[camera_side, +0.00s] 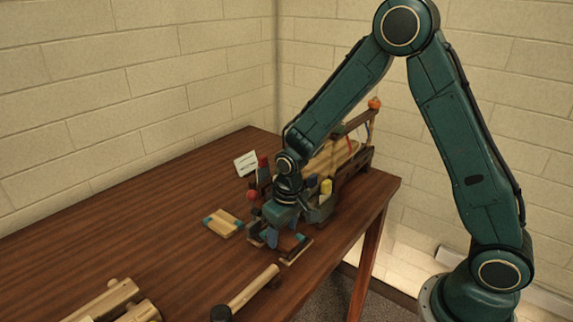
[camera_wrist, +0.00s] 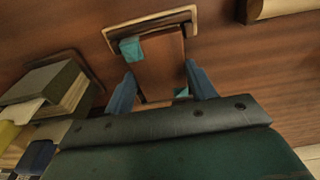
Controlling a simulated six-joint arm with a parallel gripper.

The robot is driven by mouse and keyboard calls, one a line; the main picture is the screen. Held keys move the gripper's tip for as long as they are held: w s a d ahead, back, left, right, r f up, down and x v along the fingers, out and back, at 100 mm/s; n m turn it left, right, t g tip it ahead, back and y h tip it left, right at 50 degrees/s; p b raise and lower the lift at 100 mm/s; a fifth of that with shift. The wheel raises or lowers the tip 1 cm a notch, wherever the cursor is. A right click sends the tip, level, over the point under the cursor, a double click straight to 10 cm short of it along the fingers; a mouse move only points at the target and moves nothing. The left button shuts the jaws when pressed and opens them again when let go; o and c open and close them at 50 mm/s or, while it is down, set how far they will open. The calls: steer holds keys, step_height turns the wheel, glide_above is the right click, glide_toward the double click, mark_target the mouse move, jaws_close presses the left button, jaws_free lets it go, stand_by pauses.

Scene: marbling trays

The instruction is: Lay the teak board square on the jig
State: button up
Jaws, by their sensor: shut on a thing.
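The teak board is a reddish-brown slab with teal corner patches, seen in the wrist view (camera_wrist: 160,65) between my fingers. My gripper (camera_wrist: 161,84) has its blue fingers shut on the board's two sides. In the side view my gripper (camera_side: 271,238) points down low over the table and mostly hides the board. The jig has dark rails with pale edges, seen in the side view (camera_side: 297,251) and around the board's far end in the wrist view (camera_wrist: 150,22). The board appears slightly turned against the far rail. I cannot tell whether it touches the jig.
A pale board with teal ends (camera_side: 223,223) lies left of my gripper. A wooden tool carrier (camera_side: 350,172) with bottles stands close behind. A pale rod with a dark end (camera_side: 252,288) and wooden pieces (camera_side: 112,300) lie in front. The table's left part is clear.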

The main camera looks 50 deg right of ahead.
mark_target(288, 238)
steer(key=o, duration=1)
steer(key=shift+f, duration=0.1)
steer(key=r, duration=0.4)
steer(key=s+r, duration=0.1)
steer(key=r, duration=0.7)
steer(key=shift+s+r, duration=0.1)
steer(key=shift+s, duration=0.15)
steer(key=shift+r, duration=0.1)
